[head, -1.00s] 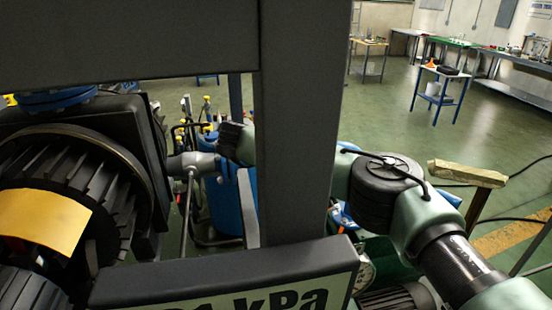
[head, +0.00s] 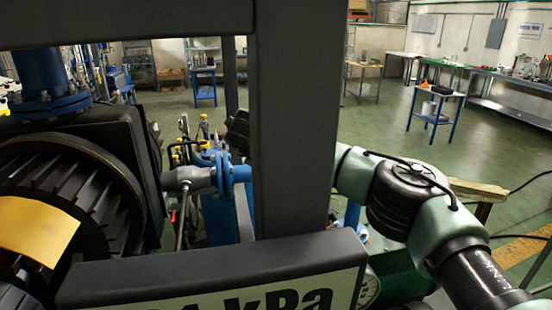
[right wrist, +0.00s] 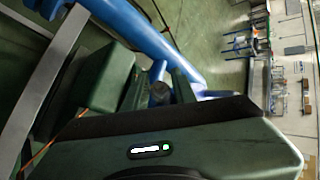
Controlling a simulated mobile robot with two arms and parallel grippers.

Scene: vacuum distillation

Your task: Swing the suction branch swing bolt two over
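The suction branch is a grey pipe (head: 190,179) from the black finned pump, ending at a blue flange (head: 228,176) in the head view. I cannot make out the swing bolts there. My right arm (head: 405,195) reaches in from the right and passes behind the grey post. A dark part (head: 238,132), seemingly its gripper end, shows just above the flange. My left gripper is out of view.
A grey post (head: 293,120) and crossbeam block the middle of the head view. A kPa sign (head: 230,285) stands low in front. The finned pump (head: 60,190) fills the left. A beam end (head: 480,188) lies beside my right arm; open floor lies beyond.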

